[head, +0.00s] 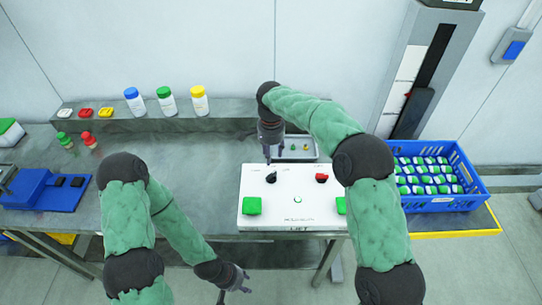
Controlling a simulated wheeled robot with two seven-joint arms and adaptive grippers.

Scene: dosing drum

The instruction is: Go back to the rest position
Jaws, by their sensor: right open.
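My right gripper (274,157) is open and points down behind the white panel box (292,216), just above its black knob (271,178) in the picture. I cannot tell whether it touches anything. My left gripper (235,290) is low in front of the bench, left of the box and clear of it. Its fingers are small and partly cut by the frame edge, so its opening is unclear. The box also carries a red knob (321,178) and a green block (252,206) on the left; another green block (341,205) is partly hidden by my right arm.
A small grey tray (309,153) lies behind the box. A blue crate (455,203) of green-and-white items stands at right. Bottles with blue (135,102), green (167,101) and yellow (199,101) caps stand on the back shelf. A blue fixture (45,190) sits at left.

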